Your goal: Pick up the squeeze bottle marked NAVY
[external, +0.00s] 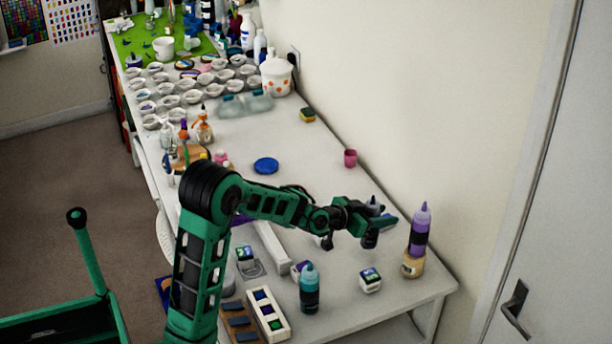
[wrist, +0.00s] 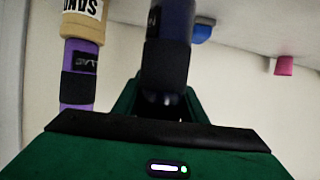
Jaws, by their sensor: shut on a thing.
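The dark navy squeeze bottle (wrist: 168,25) is between the jaws of my gripper (wrist: 162,100) in the wrist view. A dark band crosses its middle, and only part of its label shows, beginning with what looks like an N. In the external view my gripper (external: 378,222) is over the right part of the white table, shut around the bottle. The bottle's tip (external: 374,204) shows just above the jaws, and most of its body is hidden. I cannot tell whether its base touches the table.
A teal bottle (external: 310,290) and a small labelled block (external: 370,280) are in front. A pink cup (external: 350,158) and blue disc (external: 266,165) are farther back.

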